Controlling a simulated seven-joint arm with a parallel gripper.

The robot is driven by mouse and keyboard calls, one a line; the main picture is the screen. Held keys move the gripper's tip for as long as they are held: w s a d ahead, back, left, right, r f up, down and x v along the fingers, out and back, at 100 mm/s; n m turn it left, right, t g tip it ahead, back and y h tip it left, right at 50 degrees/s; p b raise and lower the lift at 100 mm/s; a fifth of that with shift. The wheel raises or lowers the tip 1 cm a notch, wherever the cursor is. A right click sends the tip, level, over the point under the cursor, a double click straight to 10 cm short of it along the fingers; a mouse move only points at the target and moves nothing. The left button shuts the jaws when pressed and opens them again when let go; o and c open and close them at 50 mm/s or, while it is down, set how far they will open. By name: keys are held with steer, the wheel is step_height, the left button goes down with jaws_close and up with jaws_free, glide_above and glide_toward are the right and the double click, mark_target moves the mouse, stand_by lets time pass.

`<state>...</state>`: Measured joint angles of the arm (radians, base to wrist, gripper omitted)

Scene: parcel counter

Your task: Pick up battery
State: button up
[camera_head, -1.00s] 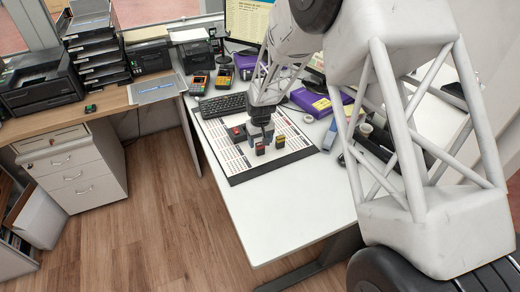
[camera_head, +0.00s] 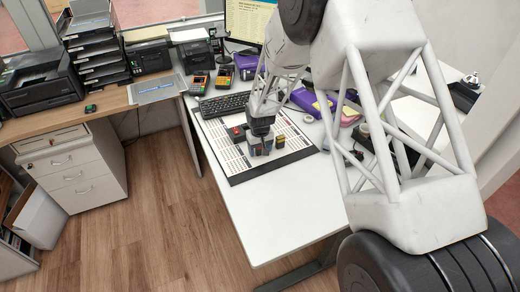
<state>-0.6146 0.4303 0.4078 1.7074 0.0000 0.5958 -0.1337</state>
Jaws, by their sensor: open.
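Two small dark-and-yellow blocks that look like batteries stand on the printed mat (camera_head: 238,178) on the white desk. The right block (camera_head: 280,142) shows plainly, just right of my gripper. The left block (camera_head: 268,147) is largely hidden by my gripper. My gripper (camera_head: 261,149) is low over the mat, pointing down, open, with its fingers around or right beside the left block; I cannot tell which. A red-and-dark item (camera_head: 236,134) lies on the mat left of the gripper.
A keyboard (camera_head: 224,104) lies behind the mat. Card terminals (camera_head: 199,84) and a purple box (camera_head: 308,101) stand further back. My arm covers much of the desk's right side. The desk's front (camera_head: 262,225) is clear.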

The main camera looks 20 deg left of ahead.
steer(key=shift+f, duration=0.15)
stand_by(0.4)
steer(key=c, duration=1)
steer(key=shift+c, duration=0.2)
steer(key=shift+r, duration=0.85)
step_height(320, 180, up, 2)
steer(key=shift+r, duration=0.1)
steer(key=s+d, duration=0.3)
steer(key=s, duration=0.1)
steer(key=s+d, duration=0.3)
steer(key=s, duration=0.1)
steer(key=s+d+r, duration=0.1)
steer(key=s+d, duration=0.2)
steer(key=s, duration=0.2)
steer(key=shift+s+r, duration=0.1)
